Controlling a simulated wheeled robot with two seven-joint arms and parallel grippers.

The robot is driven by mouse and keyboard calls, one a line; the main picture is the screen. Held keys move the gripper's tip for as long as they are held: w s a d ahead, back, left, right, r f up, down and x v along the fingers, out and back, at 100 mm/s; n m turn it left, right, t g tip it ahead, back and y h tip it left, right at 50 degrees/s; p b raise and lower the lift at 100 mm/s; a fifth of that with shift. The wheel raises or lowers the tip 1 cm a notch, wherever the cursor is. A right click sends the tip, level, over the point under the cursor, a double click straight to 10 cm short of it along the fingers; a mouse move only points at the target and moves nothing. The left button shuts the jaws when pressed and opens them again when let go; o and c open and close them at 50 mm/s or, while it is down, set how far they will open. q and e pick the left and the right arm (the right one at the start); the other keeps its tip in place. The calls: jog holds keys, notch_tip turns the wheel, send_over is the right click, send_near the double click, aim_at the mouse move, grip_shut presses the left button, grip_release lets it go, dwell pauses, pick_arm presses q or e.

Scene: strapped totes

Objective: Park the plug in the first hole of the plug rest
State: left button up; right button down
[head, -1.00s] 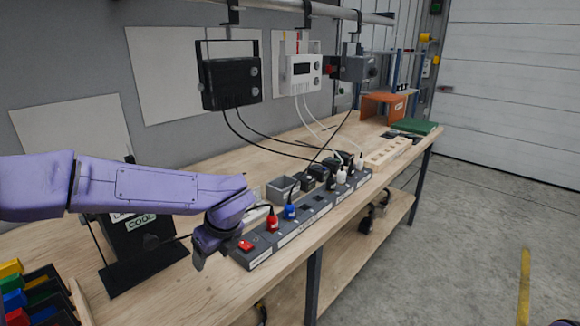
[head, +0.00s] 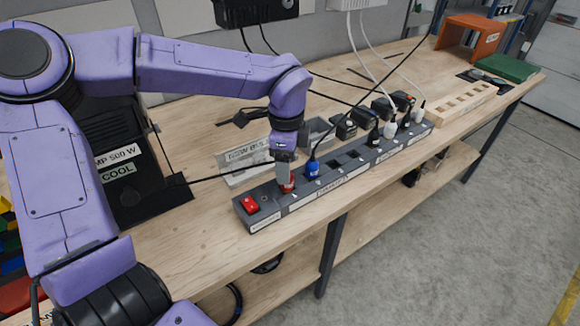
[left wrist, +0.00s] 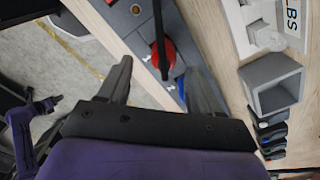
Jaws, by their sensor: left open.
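A red plug (head: 287,185) with a black cable sits in the grey power strip (head: 265,216), near the red switch. My left gripper (head: 284,172) is above it, pointing down, and partly hides it. In the left wrist view the red plug (left wrist: 163,58) shows beyond the gap between the open, empty fingers of my left gripper (left wrist: 158,80). A pale wooden block with a row of holes, the plug rest (head: 440,121), stands past the strip's far end. A purple arm of mine, likely the right, shows small at the left of that view; its fingers are unclear.
A blue plug (head: 312,169) stands close beside the red one. Black and white plugs (head: 389,131) fill the strip's far part. A grey open box (head: 318,131) is behind the strip. Black and white cables hang across the bench. A black unit (head: 130,180) is at left.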

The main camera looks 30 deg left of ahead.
pick_arm(q)
jog(key=f, duration=0.4)
jog(key=shift+w+a+f, duration=0.1)
jog(key=shift+w+f, duration=0.2)
jog(key=shift+w, duration=0.1)
jog(key=shift+s+f, duration=0.2)
pick_arm(e)
jog(key=shift+w+r, duration=0.2)
jog(key=shift+r, duration=0.1)
